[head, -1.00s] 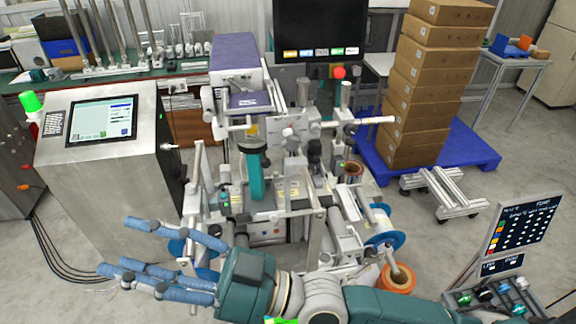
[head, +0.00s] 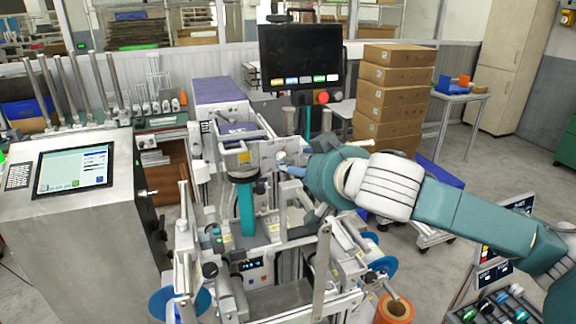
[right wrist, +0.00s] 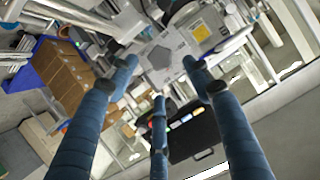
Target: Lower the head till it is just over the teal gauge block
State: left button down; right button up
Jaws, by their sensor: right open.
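A teal upright piece (head: 247,210), which looks like the gauge block, stands in the middle of the machine in the head view. A head with a yellow label (head: 244,157) and a dark round underside sits right above it; I cannot tell the exact gap. My right gripper (head: 288,166) is at the machine's upper front, to the right of the head, its fingers partly hidden by its own wrist. In the right wrist view the gripper (right wrist: 160,78) has its blue fingers spread, with grey machine plates (right wrist: 168,58) beyond them and nothing held. My left gripper is out of view.
A dark monitor (head: 301,53) with a red button stands behind the machine. A console with a screen (head: 73,171) is at left. Stacked cartons (head: 390,97) stand behind right. An orange reel (head: 394,308) is low at the front right.

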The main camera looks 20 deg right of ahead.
jog(key=p+x, duration=0.1)
jog(key=x, duration=0.6)
jog(key=shift+a, duration=0.15)
jog(key=shift+w+f+p, duration=0.2)
jog(key=shift+w+p, duration=0.1)
jog(key=shift+w, duration=0.15)
jog(key=shift+c, duration=0.3)
jog(key=c, duration=1.1)
